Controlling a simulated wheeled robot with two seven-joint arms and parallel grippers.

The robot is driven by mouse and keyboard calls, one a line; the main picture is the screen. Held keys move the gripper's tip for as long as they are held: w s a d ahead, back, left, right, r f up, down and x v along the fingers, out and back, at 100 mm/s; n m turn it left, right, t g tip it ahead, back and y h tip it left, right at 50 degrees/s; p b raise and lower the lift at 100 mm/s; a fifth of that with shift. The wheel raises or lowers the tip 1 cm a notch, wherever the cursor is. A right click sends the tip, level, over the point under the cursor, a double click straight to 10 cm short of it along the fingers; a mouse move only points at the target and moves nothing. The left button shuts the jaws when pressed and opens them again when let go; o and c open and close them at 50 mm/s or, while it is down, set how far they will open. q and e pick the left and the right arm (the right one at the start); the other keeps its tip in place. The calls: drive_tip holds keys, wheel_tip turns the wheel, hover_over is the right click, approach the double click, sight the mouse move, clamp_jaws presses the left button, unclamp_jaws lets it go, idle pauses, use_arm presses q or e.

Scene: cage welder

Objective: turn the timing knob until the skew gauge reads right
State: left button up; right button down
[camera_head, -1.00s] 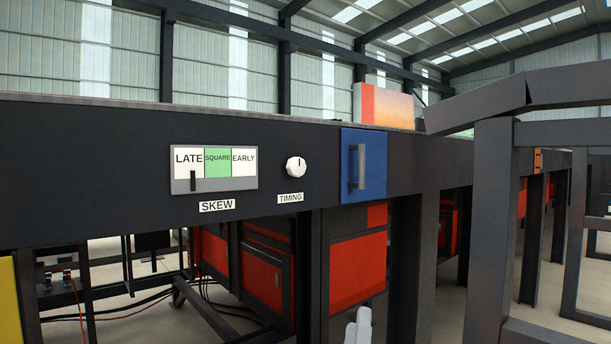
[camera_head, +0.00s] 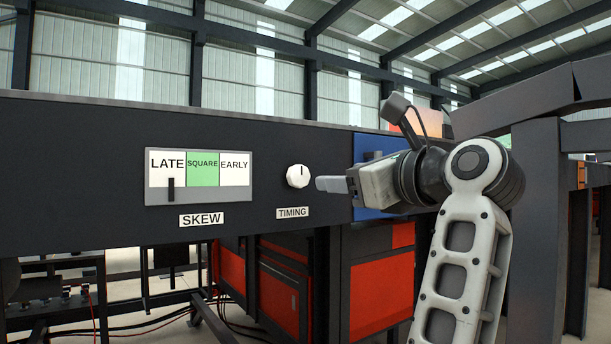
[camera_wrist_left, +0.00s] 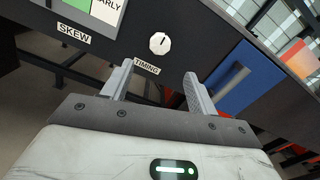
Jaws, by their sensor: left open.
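The white timing knob (camera_head: 297,176) sits on the dark panel above its TIMING label, its dark mark pointing about straight up. The skew gauge (camera_head: 199,196) is left of it, with a white LATE zone, a green SQUARE zone and a white EARLY zone. Its black needle (camera_head: 171,189) stands under LATE. My left gripper (camera_head: 326,184) is just right of the knob, apart from it, pointing toward the panel. In the left wrist view the jaws (camera_wrist_left: 159,69) are open and empty, with the knob (camera_wrist_left: 160,43) ahead between the fingertips. My right gripper is out of view.
Dark frame posts (camera_head: 536,230) stand at the right. Red cabinets (camera_head: 380,295) are below the panel. The panel face around the knob is clear.

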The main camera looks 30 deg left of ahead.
sight(301, 176)
use_arm(q)
drive_tip(key=p+x, duration=0.1)
drive_tip(key=x, duration=1.1)
drive_tip(key=shift+p, duration=0.4)
drive_tip(key=c, duration=1)
